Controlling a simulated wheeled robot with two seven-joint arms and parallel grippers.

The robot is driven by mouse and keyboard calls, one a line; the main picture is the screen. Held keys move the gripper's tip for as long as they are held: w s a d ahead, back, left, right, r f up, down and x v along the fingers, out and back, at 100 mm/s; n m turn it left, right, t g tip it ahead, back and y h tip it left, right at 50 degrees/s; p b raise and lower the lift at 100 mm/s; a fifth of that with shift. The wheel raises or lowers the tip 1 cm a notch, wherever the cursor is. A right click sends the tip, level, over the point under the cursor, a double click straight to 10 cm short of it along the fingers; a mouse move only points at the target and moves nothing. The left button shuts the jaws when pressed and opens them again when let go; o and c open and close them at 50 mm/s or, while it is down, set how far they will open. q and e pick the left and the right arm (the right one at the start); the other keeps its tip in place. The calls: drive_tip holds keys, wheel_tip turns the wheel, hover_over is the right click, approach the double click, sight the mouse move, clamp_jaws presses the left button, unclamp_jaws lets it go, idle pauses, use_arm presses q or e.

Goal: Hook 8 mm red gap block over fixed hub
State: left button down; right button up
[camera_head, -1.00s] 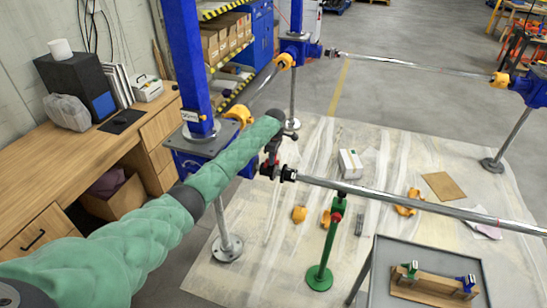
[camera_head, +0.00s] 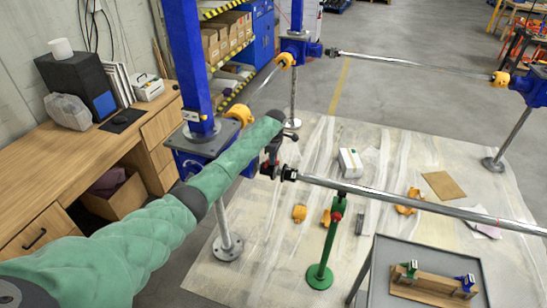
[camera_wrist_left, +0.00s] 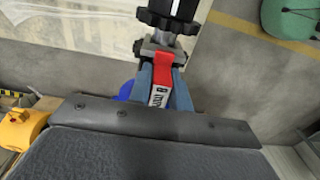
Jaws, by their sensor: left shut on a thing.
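The red gap block (camera_wrist_left: 162,78), with a white label on its face, is between the fingers of my left gripper (camera_wrist_left: 162,92) in the left wrist view. The gripper is shut on it. The block's far end meets or overlaps a grey piece (camera_wrist_left: 162,48) below a dark knobbed hub (camera_wrist_left: 168,22); I cannot tell whether it is hooked over. In the head view my left gripper (camera_head: 272,158) is at the dark hub (camera_head: 288,173) on the near end of the steel shaft (camera_head: 400,197). The block cannot be made out there. My right gripper is not in view.
A blue post (camera_head: 187,65) stands just left of the gripper. A green screw jack (camera_head: 326,250) stands under the shaft. A grey table (camera_head: 455,256) at the lower right carries a wooden rack (camera_head: 430,288). A wooden desk (camera_head: 85,170) lines the left wall.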

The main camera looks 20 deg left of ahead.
use_arm(q)
drive_tip(key=c, duration=1.2)
unclamp_jaws()
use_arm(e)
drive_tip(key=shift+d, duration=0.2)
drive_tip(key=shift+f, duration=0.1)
use_arm(q)
drive_tip(key=shift+r, duration=0.25)
wheel_tip(320, 180, up, 5)
drive_tip(key=b, duration=0.3)
drive_tip(key=shift+d+f, duration=0.1)
drive_tip(key=shift+f, duration=0.05)
drive_tip(key=shift+r, duration=0.9)
drive_tip(key=shift+r+b, duration=0.35)
drive_tip(key=shift+r, duration=0.05)
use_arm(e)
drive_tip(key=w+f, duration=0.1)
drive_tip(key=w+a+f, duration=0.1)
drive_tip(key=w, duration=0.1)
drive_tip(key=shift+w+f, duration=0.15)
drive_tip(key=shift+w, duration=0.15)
